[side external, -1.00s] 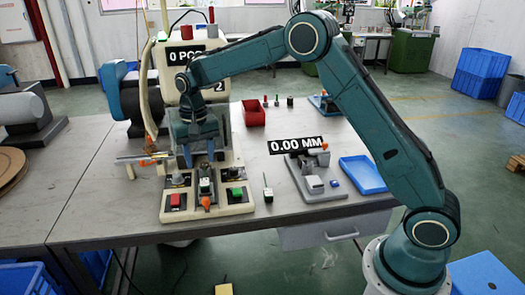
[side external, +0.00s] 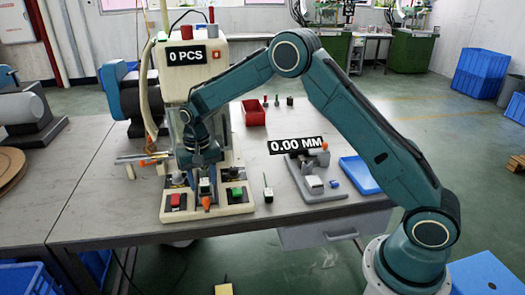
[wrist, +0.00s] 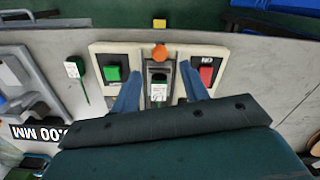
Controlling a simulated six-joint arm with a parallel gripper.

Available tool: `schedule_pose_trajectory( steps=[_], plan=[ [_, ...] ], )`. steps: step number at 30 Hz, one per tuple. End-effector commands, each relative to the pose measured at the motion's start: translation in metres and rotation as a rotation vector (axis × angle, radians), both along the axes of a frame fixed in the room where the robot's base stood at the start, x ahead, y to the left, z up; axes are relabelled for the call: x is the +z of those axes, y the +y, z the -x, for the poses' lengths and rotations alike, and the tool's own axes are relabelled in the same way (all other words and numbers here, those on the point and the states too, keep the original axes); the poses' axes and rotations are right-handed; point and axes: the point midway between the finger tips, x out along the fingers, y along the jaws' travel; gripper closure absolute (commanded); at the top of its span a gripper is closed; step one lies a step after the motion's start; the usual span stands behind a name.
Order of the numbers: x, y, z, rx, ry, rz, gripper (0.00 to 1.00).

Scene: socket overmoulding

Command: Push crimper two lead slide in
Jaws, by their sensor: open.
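The crimper (side external: 215,80) stands on the bench with a cream base (side external: 235,208). Its front slide (wrist: 158,76) lies in the middle of the base, with an orange knob (wrist: 160,52) at its front end; the knob also shows in the side view (side external: 207,201). A small white and green labelled part (wrist: 158,92) sits on the slide. My gripper (wrist: 160,70) is open, its two blue fingers apart on either side of the slide, with nothing between them clearly gripped. In the side view my wrist hides most of the fingers and the back of the slide.
A green button (wrist: 112,73) and a red button (wrist: 206,74) flank the slide. A similar labelled part (side external: 268,193) lies on the bench beside the base. A measuring device (side external: 315,185), a blue tray (side external: 362,175) and a red bin (side external: 254,117) stand to the right.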

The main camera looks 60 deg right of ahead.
Motion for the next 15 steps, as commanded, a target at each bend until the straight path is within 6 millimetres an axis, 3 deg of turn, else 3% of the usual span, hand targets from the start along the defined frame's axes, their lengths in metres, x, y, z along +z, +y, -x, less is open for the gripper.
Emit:
schedule_pose_trajectory(
  steps=[7, 15],
  plan=[
    [-0.038, 0.000, 0.001, 0.000, 0.004, 0.000, 0.55],
    [-0.060, 0.000, 0.000, 0.000, 0.001, 0.000, 0.55]
  ],
)
